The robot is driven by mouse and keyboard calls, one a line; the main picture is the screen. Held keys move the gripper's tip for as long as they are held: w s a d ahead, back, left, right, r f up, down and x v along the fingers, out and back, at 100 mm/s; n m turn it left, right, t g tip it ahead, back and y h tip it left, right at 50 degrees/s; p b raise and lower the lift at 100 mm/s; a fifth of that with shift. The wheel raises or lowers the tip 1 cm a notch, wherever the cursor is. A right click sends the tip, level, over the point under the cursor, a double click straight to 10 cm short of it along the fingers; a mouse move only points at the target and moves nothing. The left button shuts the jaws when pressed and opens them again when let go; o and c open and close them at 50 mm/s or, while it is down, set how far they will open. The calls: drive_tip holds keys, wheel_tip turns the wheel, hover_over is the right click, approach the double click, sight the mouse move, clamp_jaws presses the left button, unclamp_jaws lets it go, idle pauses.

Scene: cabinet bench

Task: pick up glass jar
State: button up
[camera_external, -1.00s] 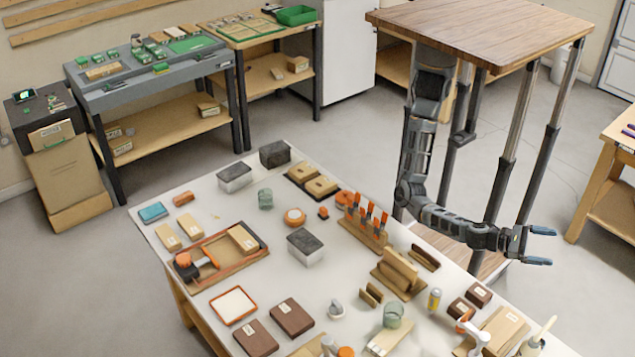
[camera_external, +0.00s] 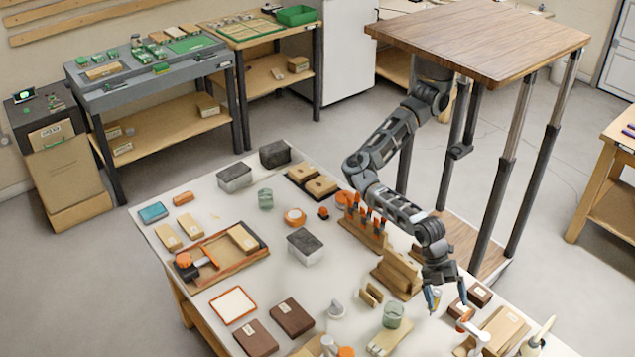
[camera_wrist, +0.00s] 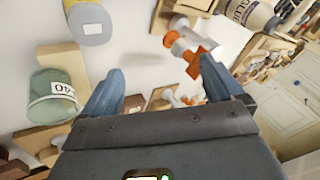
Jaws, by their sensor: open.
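A greenish glass jar (camera_external: 393,315) stands on the white bench near its front right, and it also shows at the left of the wrist view with a white label (camera_wrist: 52,97). A second greenish glass jar (camera_external: 265,199) stands further back on the bench; I cannot tell which one is meant. My gripper (camera_external: 447,296) is open and empty, pointing down above the bench, to the right of the nearer jar. In the wrist view the blue fingers of my gripper (camera_wrist: 160,86) are spread apart, and the jar is outside them to the left.
A yellow and grey can (camera_wrist: 88,22) stands close to my gripper. An orange and white item (camera_wrist: 187,48) lies beyond the fingers. A wooden holder with orange-handled tools (camera_external: 366,230) and dark brown boxes (camera_external: 292,317) are nearby. Some bare bench shows around the middle.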

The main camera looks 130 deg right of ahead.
sight(391, 329)
drive_tip(key=w+d+f+n+h, duration=0.1)
drive_tip(key=w+d, duration=0.2)
drive_tip(key=d, duration=0.1)
drive_tip(key=w+d+f+n+t+h, duration=0.1)
drive_tip(key=w+d+f, duration=0.1)
drive_tip(key=w+d, duration=0.1)
drive_tip(key=w+d+f+n+t+h, duration=0.1)
drive_tip(key=w+d, duration=0.2)
drive_tip(key=d, duration=0.1)
drive_tip(key=shift+d+f+n+h, duration=0.25)
drive_tip(key=shift+d+n+h, duration=0.05)
drive_tip(key=shift+h, duration=0.1)
drive_tip(key=shift+a+x, duration=0.15)
drive_tip(key=shift+x, duration=1.25)
drive_tip(key=shift+a+x, duration=0.15)
drive_tip(key=shift+x, duration=1.25)
drive_tip(key=shift+r, duration=0.1)
drive_tip(key=shift+c, duration=0.2)
drive_tip(key=c, duration=1.2)
drive_tip(key=shift+w+r, duration=0.1)
drive_tip(key=shift+r, duration=0.2)
